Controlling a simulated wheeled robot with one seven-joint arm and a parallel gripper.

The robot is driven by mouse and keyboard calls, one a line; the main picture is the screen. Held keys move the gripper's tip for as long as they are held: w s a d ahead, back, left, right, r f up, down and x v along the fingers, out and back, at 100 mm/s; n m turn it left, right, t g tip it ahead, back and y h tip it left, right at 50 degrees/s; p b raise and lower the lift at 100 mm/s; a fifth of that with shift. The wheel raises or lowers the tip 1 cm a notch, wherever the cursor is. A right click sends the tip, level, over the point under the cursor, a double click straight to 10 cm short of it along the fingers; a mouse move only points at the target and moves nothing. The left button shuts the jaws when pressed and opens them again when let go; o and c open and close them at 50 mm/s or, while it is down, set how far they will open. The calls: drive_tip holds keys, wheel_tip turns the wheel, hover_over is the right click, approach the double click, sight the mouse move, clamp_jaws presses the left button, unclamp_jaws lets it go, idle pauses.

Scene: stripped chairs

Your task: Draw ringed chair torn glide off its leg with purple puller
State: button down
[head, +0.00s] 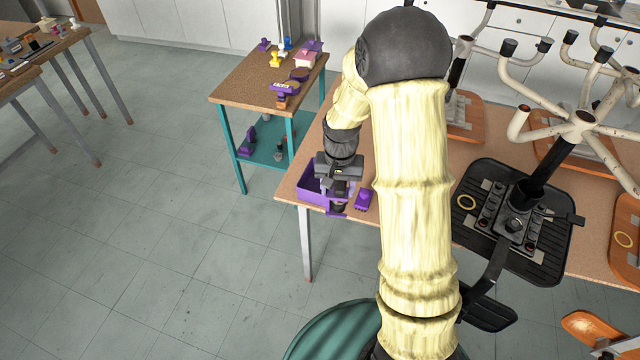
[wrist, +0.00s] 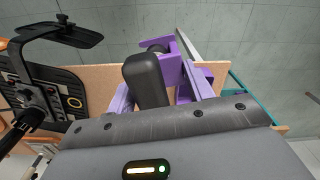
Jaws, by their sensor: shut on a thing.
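My gripper (head: 338,186) points down at the near left corner of the right-hand table, at a purple open tray. A dark round part (head: 338,207) shows just below the gripper. An upturned black chair (head: 548,258) with a yellow ring mark (head: 467,202) stands on the table, its pale star base (head: 585,120) up. Some leg ends carry black caps; I cannot tell which glide is torn. An orange chair (head: 626,215) at right also bears a yellow ring.
The purple tray (head: 308,197) sits at the table corner, with a small purple block (head: 363,199) beside it. More upturned chairs crowd the back right. The floor at left is clear.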

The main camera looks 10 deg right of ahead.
idle(0.5)
drive_tip(key=shift+w+a+f+m+b, duration=0.4)
drive_tip(key=shift+m+b, duration=0.25)
drive_tip(key=shift+m, duration=0.25)
drive_tip(key=shift+w+a+f+m+b, duration=0.1)
drive_tip(key=shift+w+a+m+b, duration=0.15)
drive_tip(key=shift+m, duration=0.25)
drive_tip(key=shift+w+a+f+m+b, duration=0.1)
drive_tip(key=shift+a+m+b, duration=0.1)
drive_tip(key=shift+m+b, duration=0.25)
drive_tip(key=w+d+f+n+p, duration=0.1)
drive_tip(key=w+f+n+p, duration=0.1)
drive_tip(key=w+f+n, duration=0.4)
wheel_tip(320, 180, down, 5)
drive_tip(key=shift+w+d+f+n+p, duration=0.15)
drive_tip(key=shift+w+d+n+p, duration=0.15)
drive_tip(key=shift+n, duration=0.25)
drive_tip(key=shift+d, duration=0.1)
